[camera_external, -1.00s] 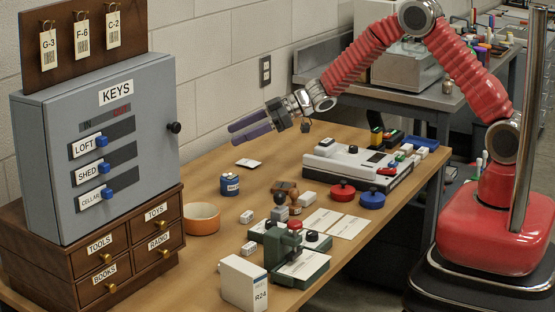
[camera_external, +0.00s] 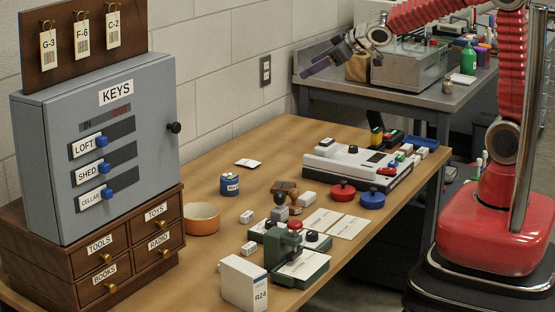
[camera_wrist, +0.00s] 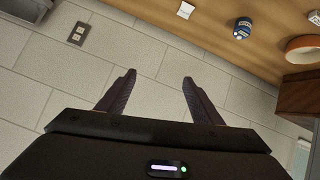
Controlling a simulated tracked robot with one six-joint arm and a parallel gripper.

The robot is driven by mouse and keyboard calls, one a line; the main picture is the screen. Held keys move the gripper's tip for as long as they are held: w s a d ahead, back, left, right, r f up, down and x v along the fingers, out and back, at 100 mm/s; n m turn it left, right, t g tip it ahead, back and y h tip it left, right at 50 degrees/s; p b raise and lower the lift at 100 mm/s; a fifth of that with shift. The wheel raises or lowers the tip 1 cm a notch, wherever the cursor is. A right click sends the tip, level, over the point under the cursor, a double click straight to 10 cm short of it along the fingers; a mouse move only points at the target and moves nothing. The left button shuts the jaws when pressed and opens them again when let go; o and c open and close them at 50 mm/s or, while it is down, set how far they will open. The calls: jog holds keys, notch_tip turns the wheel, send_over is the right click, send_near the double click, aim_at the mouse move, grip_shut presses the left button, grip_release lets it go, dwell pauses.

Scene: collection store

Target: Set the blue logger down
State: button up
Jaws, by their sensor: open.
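The blue logger (camera_external: 230,185) is a short blue cylinder with a white label. It stands upright on the wooden table (camera_external: 330,140), between the orange bowl and the small white card. In the wrist view the logger (camera_wrist: 242,29) shows at the upper right, on the table and apart from the fingers. My gripper (camera_external: 310,64) is open and empty, high up beyond the table's far edge near the wall. In the wrist view my gripper (camera_wrist: 159,77) has its two dark fingers spread, with only the block wall between them.
The orange bowl (camera_external: 202,217) stands left of the logger by the wooden drawers (camera_external: 105,268). The white card (camera_external: 248,163) lies behind the logger. Stamps (camera_external: 286,188), red and blue tins and a white device (camera_external: 350,165) crowd the right.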

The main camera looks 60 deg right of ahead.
jog(key=s+f+m+g, duration=0.2)
jog(key=s+g, duration=0.3)
jog(key=s, duration=2.7)
jog(key=shift+s+a+f+m+g+y, duration=0.3)
jog(key=shift+s+a+f+m, duration=0.1)
jog(key=shift+f, duration=0.15)
dwell(4.2)
